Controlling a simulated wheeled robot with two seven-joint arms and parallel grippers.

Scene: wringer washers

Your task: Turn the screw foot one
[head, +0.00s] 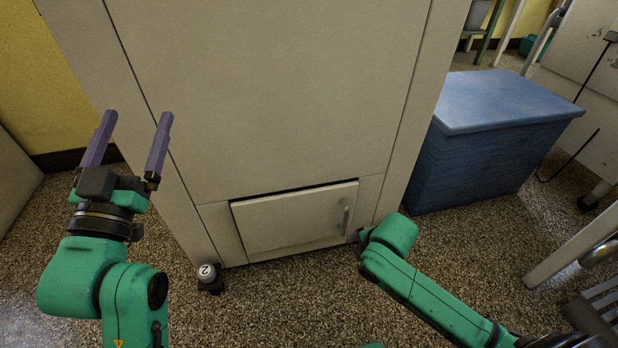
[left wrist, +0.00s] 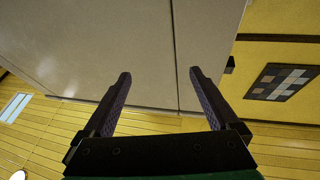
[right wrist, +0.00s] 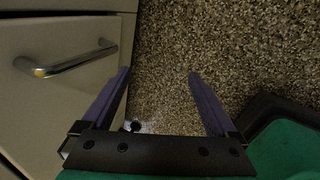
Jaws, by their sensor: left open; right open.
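The screw foot marked 2 (head: 207,272), with a pale round top and dark base, stands at the washer cabinet's (head: 270,90) lower left corner in the head view. I cannot make out a foot marked 1. A small dark and whitish part (right wrist: 134,126) shows low beside the left finger in the right wrist view; its number is unreadable. My right gripper (right wrist: 159,73) is open and empty, pointing along the cabinet front; the green arm hides it in the head view. My left gripper (head: 138,114) is open and raised by the cabinet's left side, its fingers also showing in the left wrist view (left wrist: 160,73).
A low hatch door (head: 298,218) with a metal bar handle (head: 346,220) is in the cabinet front; the handle (right wrist: 70,62) is close to my right gripper. A blue chest (head: 480,150) stands to the right. Speckled floor (head: 290,300) is open in front.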

